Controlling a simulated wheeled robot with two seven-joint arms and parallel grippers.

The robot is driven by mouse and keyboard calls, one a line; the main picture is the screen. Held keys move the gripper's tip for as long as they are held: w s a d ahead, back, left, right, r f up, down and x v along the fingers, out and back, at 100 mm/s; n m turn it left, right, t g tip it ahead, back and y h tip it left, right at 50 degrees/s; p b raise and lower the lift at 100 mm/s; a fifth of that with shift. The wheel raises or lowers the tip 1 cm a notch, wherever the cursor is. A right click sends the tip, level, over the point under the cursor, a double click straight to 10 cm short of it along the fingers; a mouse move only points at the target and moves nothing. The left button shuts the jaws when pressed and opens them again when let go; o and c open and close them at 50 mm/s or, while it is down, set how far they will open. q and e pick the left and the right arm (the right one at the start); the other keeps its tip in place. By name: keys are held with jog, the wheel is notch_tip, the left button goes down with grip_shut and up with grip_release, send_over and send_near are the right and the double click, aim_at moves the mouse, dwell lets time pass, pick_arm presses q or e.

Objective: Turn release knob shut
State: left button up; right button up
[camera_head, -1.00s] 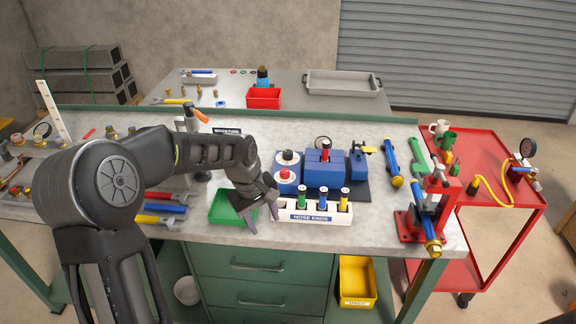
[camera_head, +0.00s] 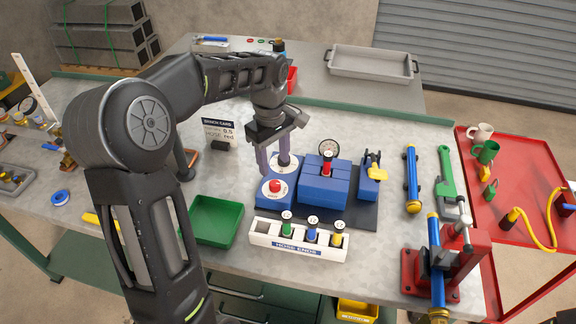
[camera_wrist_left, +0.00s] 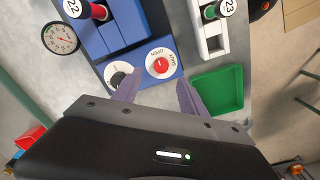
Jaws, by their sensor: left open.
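A blue unit (camera_head: 249,202) on the bench carries two white dials. The nearer dial has a red knob (camera_head: 275,187); in the left wrist view this red knob (camera_wrist_left: 160,66) sits on a dial lettered OPEN and SHUT. The farther dial has a dark knob (camera_wrist_left: 116,78), largely hidden by a finger in the head view. My left gripper (camera_head: 274,168) is open and empty, fingers pointing down over the dials. In the left wrist view the red knob lies ahead of the gap between the fingers, and the left finger overlaps the dark knob's dial. My right gripper is not in view.
A white hose-ends rack (camera_head: 297,240) and a green tray (camera_head: 213,222) lie in front. A red vise (camera_head: 446,270) stands at the right edge of the bench.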

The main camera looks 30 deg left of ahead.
aim_at(275, 183)
pick_arm(q)
jog(key=shift+s+r, duration=0.1)
jog(key=shift+s, duration=0.15)
jog(key=shift+w+f+p, duration=0.2)
jog(key=shift+f+p, duration=0.55)
jog(key=shift+f, duration=3.2)
jog(key=shift+c, duration=0.2)
grip_shut()
